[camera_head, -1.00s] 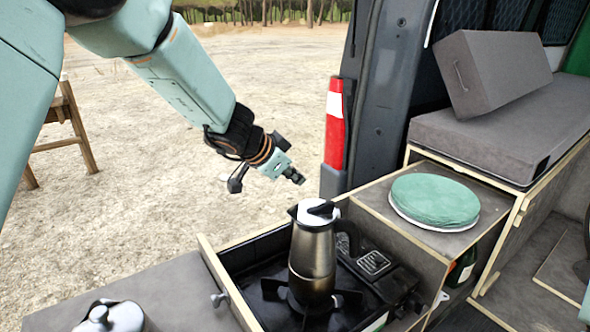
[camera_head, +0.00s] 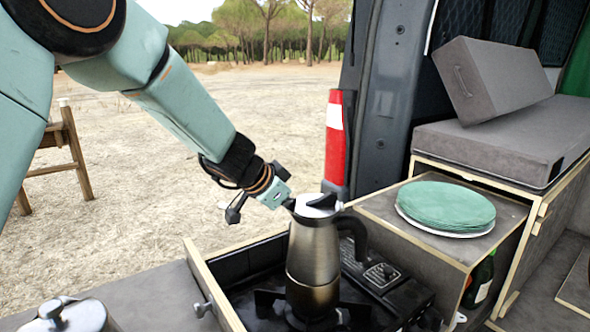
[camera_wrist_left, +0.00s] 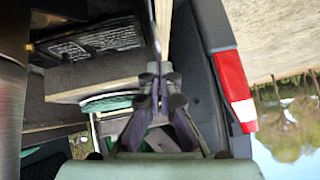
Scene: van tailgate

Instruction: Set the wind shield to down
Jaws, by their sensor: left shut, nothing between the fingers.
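The camping stove (camera_head: 383,276) is black and sits in an open pull-out drawer, with a steel coffee pot (camera_head: 314,255) standing on its burner. I cannot clearly make out the wind shield; a dark panel (camera_head: 250,262) runs along the drawer's far side, and I cannot tell whether it is the shield. My left gripper (camera_head: 288,203) is shut and empty, just beyond and left of the pot's top, its tips partly hidden by the pot. In the left wrist view my left gripper (camera_wrist_left: 160,85) has its fingers together near the wooden drawer edge. My right gripper is not in view.
Green plates (camera_head: 445,205) lie on the cabinet to the right. A lidded pot (camera_head: 72,316) stands on the grey top at bottom left. The van's door pillar with a red-white light (camera_head: 338,135) rises behind. Open ground lies to the left.

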